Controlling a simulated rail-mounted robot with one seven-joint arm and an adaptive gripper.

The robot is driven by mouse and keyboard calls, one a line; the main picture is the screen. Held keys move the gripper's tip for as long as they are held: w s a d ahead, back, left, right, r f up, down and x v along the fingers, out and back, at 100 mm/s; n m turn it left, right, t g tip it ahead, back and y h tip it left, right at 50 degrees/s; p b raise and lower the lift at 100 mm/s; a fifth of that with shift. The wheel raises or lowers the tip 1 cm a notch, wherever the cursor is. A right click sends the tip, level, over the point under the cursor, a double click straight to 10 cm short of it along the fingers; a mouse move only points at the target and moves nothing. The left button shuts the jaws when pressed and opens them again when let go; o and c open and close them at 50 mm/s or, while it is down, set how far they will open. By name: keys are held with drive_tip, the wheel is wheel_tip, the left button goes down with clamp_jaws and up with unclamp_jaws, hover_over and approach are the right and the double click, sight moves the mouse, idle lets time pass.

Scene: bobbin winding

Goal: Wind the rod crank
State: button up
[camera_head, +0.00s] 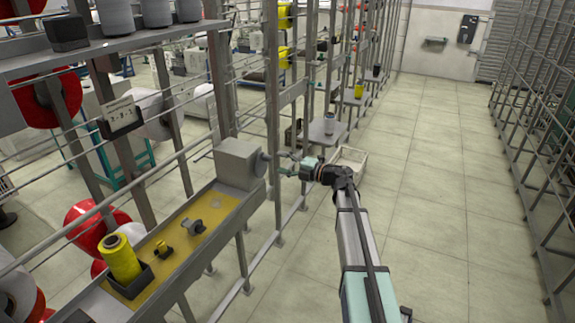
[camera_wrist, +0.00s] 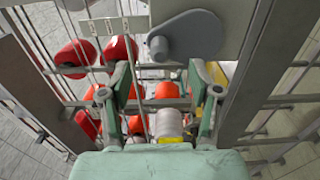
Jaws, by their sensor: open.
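A grey winder box (camera_head: 238,163) stands at the far end of the yellow-topped bench. Its crank (camera_head: 262,164) is on the side facing my gripper (camera_head: 284,164). In the wrist view the crank (camera_wrist: 195,35) is a rounded grey plate, with a rod knob (camera_wrist: 158,48) seen nearly end-on at its left end. My gripper (camera_wrist: 158,85) is open in the wrist view, with its two green fingers apart and nothing held between them. The knob lies ahead of the gap between the fingers, near the top of that view. I cannot tell how far it is from the fingertips.
The bench (camera_head: 215,200) holds a yellow bobbin (camera_head: 121,258) and small parts. Metal rack posts (camera_head: 272,110) stand close beside my gripper. Red spools (camera_wrist: 70,55) lie beyond the fingers in the wrist view. The tiled aisle (camera_head: 430,160) on the right is clear.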

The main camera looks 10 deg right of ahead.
sight(272, 160)
drive_tip(key=shift+x, duration=2.15)
drive_tip(key=shift+w+a, duration=0.1)
drive_tip(key=c, duration=0.5)
drive_tip(key=shift+f+b, duration=0.1)
drive_tip(key=shift+b, duration=0.25)
